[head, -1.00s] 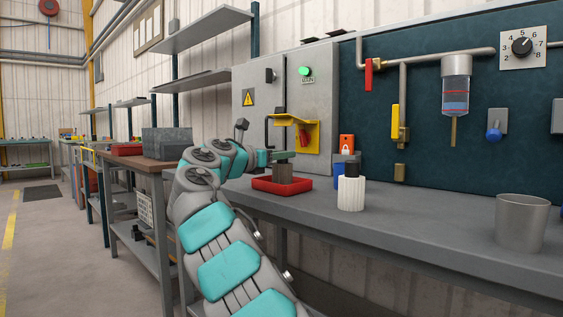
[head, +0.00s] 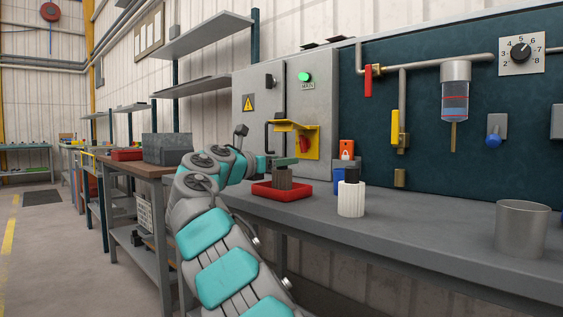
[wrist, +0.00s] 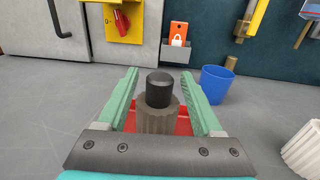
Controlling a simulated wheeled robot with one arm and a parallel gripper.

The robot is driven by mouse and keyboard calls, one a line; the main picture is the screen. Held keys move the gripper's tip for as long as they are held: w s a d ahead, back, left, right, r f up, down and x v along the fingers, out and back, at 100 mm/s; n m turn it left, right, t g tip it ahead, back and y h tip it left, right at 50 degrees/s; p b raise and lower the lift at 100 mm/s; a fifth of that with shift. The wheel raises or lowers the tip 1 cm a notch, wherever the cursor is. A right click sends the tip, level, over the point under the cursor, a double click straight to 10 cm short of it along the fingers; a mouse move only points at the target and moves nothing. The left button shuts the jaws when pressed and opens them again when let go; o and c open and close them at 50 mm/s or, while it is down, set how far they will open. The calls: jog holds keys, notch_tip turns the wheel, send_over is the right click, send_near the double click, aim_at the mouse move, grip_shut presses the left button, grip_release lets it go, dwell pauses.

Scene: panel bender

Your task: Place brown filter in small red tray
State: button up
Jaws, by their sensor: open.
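The brown filter (head: 283,180) is a ribbed brown cylinder standing upright in the small red tray (head: 268,193) on the grey bench. In the wrist view the brown filter (wrist: 158,118) has a black cap on top, and red parts of the tray (wrist: 183,124) show around it. My gripper (head: 285,161) is at the filter's upper part. In the wrist view my gripper (wrist: 161,92) is open, with one green finger on each side of the filter and a visible gap by each. The filter's base is hidden in both views.
A white ribbed filter with a black top (head: 351,199) stands right of the tray. A blue cup (wrist: 216,84) is behind it, near an orange lock tag (head: 346,149). A grey cup (head: 521,228) stands far right. The bench between is clear.

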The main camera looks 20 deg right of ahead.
jog(key=v, duration=1.2)
jog(key=shift+p, duration=0.35)
